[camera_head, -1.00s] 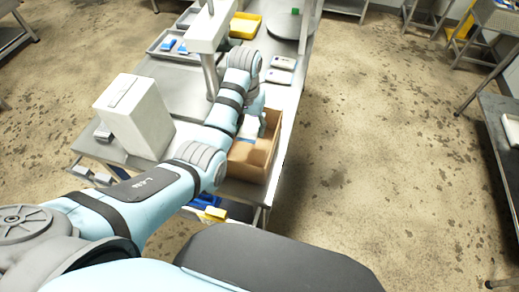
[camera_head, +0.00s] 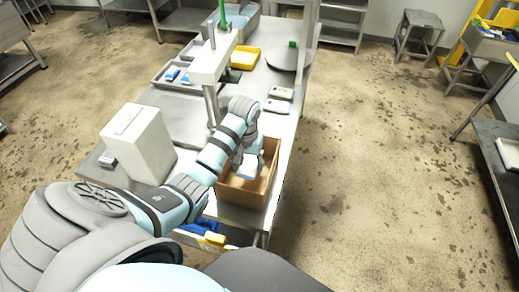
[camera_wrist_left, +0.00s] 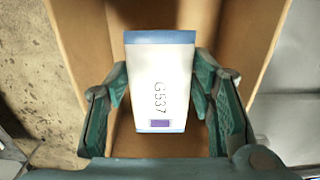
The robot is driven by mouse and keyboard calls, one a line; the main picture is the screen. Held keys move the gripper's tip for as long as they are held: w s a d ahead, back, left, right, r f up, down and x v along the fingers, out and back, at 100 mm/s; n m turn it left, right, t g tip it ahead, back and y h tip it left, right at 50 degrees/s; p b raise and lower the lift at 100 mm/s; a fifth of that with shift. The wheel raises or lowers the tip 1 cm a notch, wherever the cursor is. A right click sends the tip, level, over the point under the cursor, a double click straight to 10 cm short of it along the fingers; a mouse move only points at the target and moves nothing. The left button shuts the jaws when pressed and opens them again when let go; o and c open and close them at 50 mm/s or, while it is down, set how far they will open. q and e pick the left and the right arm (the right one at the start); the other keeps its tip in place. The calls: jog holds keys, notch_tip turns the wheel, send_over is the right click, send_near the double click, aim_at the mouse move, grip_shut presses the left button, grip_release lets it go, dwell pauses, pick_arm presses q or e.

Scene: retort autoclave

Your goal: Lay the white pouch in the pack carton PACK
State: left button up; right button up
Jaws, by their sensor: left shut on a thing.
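The white pouch (camera_wrist_left: 160,85) has blue bands at its ends, the mark G537 and a small purple patch. My left gripper (camera_wrist_left: 160,92) is shut on it, one finger along each side. In the head view the left gripper (camera_head: 250,158) points down into the open brown pack carton (camera_head: 240,197), with the white pouch (camera_head: 250,170) between the carton's walls. In the wrist view the carton (camera_wrist_left: 252,55) has walls on both sides of the pouch. Whether the pouch touches the carton's floor I cannot tell. My right gripper is not in view.
A white box-shaped housing (camera_head: 138,140) stands left of the carton on the steel table. A white-headed post (camera_head: 212,65) rises behind my arm. Two flat packs (camera_head: 281,93) lie near the right edge. A yellow tray (camera_head: 245,57) and a grey tray (camera_head: 160,72) are farther back.

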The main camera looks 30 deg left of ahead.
pick_arm(q)
jog(key=b, duration=0.3)
send_over(249, 181)
notch_tip(249, 181, down, 5)
jog(key=shift+r, duration=0.1)
notch_tip(249, 181, down, 3)
jog(key=b, duration=0.3)
jog(key=shift+d+r, duration=0.1)
jog(key=shift+r, duration=0.5)
jog(key=shift+c, duration=0.6)
jog(key=shift+f, duration=0.15)
jog(key=o, duration=1.3)
